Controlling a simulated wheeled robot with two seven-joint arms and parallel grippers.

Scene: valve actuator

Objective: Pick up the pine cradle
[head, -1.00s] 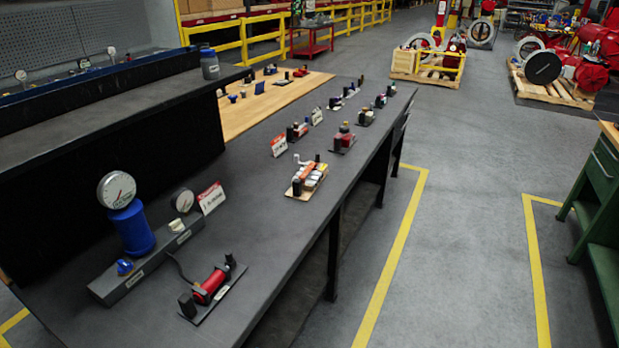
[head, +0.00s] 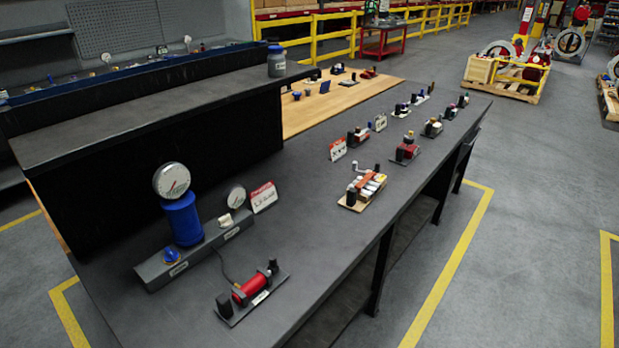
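A light wooden cradle (head: 352,205) sits on the dark bench, right of centre in the head view. It looks like a pale flat base carrying several white blocks, an orange-brown bar and dark upright posts. A crank-like handle stands at its back left. Its lower parts are partly hidden by what it carries. Neither of my grippers is in view.
The dark bench (head: 310,235) also holds a red cylinder on a dark plate (head: 252,292), a blue gauge stand (head: 183,220), sign cards (head: 263,196) and several small assemblies farther back. A raised dark shelf (head: 120,115) stands at left. Bare bench surrounds the cradle.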

